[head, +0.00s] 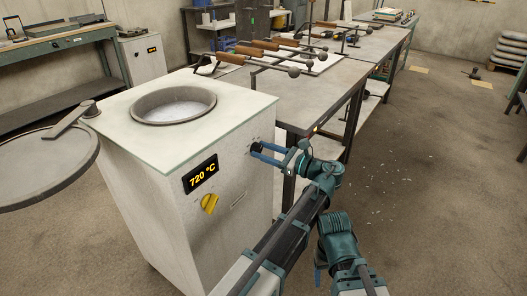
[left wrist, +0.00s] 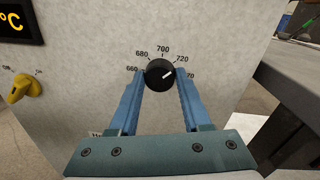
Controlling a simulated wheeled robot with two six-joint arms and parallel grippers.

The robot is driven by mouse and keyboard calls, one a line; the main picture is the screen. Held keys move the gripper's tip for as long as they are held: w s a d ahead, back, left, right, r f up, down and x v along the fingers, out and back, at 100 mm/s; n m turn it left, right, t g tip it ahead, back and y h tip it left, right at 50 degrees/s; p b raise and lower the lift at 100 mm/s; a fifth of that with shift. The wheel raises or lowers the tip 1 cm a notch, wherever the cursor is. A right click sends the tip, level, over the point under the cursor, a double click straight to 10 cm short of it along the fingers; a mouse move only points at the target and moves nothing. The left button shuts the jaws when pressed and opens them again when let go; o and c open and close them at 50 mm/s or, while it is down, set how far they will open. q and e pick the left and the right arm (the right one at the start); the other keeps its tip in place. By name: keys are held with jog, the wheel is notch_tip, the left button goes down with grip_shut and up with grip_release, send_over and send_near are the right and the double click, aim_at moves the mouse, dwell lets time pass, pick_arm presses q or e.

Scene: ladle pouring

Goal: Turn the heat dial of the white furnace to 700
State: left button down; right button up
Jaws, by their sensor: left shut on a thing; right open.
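The white furnace (head: 222,225) stands at the left centre of the head view, its display (head: 200,174) reading 720 °C. The black heat dial (left wrist: 160,75) is on its side face, with marks 660, 680, 700 and 720 and a last label partly hidden. Its white pointer slants up and right, around or just past the 720 mark. My left gripper (head: 268,153) has its blue fingers on either side of the dial, shut on it; the fingers (left wrist: 160,90) also show in the left wrist view. My right gripper (head: 318,268) is low in the head view, partly hidden by my arms, open and away from the furnace.
A yellow knob (head: 209,203) sits below the display. A round lid (head: 45,165) is swung out left of the furnace opening (head: 174,104). A workbench (head: 310,98) with several wooden-handled ladles stands close behind.

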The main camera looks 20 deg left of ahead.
pick_arm(q)
jog(key=n, duration=0.4)
jog(key=shift+p, duration=0.3)
jog(key=shift+s+n+h, duration=0.1)
jog(key=shift+n+h, duration=0.3)
jog(key=shift+n, duration=2)
jog(key=shift+c, duration=1.8)
grip_release()
